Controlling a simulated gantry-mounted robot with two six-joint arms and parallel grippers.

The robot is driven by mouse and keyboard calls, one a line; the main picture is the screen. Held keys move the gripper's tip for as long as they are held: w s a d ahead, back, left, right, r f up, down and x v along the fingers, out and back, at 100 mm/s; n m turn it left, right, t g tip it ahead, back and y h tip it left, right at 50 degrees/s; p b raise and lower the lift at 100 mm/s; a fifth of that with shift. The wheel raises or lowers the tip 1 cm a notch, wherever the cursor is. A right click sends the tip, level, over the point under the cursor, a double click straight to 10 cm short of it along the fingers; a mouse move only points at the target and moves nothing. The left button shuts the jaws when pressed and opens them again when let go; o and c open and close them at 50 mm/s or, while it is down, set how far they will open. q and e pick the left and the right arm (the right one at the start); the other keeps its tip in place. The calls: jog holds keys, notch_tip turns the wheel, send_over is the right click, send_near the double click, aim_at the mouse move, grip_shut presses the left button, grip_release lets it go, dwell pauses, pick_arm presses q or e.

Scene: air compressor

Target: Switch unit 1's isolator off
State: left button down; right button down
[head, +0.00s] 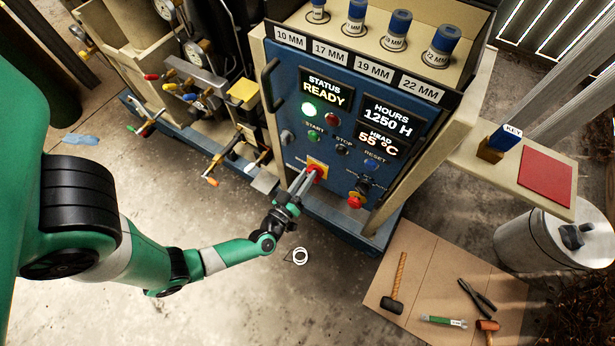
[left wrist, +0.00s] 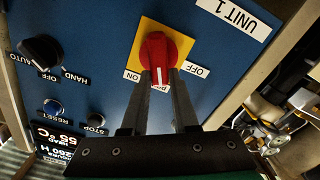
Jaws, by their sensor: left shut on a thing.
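Unit 1's isolator is a red rotary knob (left wrist: 158,50) on a yellow plate (left wrist: 148,28), beside a white "UNIT 1" label (left wrist: 230,18) on the blue panel. ON and OFF labels show on either side of the knob. A white mark on the knob runs down between the fingers. My left gripper (left wrist: 160,82) is shut on the knob, one finger on each side. In the head view the left gripper (head: 309,178) reaches the knob at the panel's lower left, and the plate (head: 318,163) shows behind it. My right gripper is not in view.
In the left wrist view, a black AUTO-OFF-HAND selector (left wrist: 42,50) is at left. Hammers and pliers (head: 478,297) lie on a board at lower right.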

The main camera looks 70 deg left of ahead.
pick_arm(q)
jog(key=n+b, duration=0.1)
jog(key=n, duration=0.3)
jog(key=f+n+b, duration=0.1)
jog(key=n, duration=0.3)
jog(key=n+b, duration=0.2)
jog(key=n, duration=0.2)
jog(key=shift+s+a+f, duration=0.35)
jog(key=shift+a+f, duration=0.05)
jog(key=shift+n, duration=0.3)
jog(key=c, duration=0.7)
grip_release()
